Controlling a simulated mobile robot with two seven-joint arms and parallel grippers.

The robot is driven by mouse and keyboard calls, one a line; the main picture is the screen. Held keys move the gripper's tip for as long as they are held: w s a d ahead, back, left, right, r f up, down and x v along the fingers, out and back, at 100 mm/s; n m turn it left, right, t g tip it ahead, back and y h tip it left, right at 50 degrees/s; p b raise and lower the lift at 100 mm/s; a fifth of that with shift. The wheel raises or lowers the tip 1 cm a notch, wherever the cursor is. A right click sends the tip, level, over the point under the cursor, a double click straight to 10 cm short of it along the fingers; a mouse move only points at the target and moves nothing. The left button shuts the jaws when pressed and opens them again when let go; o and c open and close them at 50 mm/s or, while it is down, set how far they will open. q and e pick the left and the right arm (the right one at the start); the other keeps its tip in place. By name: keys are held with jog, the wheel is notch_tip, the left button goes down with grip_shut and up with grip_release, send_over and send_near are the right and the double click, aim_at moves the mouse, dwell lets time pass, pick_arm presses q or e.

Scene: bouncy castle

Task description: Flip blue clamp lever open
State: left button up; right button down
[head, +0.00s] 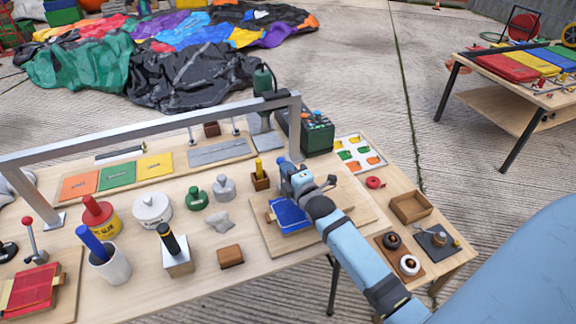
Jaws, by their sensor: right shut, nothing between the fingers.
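A blue fabric patch (290,214) lies on a wooden board (330,232) at the right middle of the table. A blue upright part (284,166), which looks like the blue clamp lever, shows at the back of this board. My right gripper (296,182) is shut and empty, over the board right by the blue part. It hides much of the clamp, and I cannot tell whether it touches the lever or how the lever is set. My left gripper is not in view.
A metal frame (150,130) spans the table behind the board. Pots, a white cup (110,266) and stamps stand to the left. A red clamp lever (28,232) stands at far left. A wooden tray (410,207) and a dark green box (316,132) are nearby.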

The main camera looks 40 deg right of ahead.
jog(key=w+g+p, duration=0.1)
jog(key=p, duration=0.3)
jog(key=w+r+g+p, duration=0.1)
jog(key=w+g+p, duration=0.1)
jog(key=p, duration=0.1)
jog(key=w+d+g+p, duration=0.1)
jog(key=g+p, duration=0.1)
jog(key=p, duration=0.2)
jog(key=shift+w+d+r+m+p, duration=0.1)
jog(key=shift+w+r+m+p, duration=0.05)
jog(key=shift+m+p, duration=0.2)
pick_arm(q)
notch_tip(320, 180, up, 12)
jog(key=p, duration=0.1)
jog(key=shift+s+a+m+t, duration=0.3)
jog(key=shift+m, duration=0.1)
pick_arm(e)
jog(key=shift+w+d+f+g+y, duration=0.15)
jog(key=shift+w+f+g+y, duration=0.15)
jog(key=shift+w+f+g, duration=0.5)
jog(key=shift+w+r, duration=0.1)
jog(key=shift+r, duration=0.1)
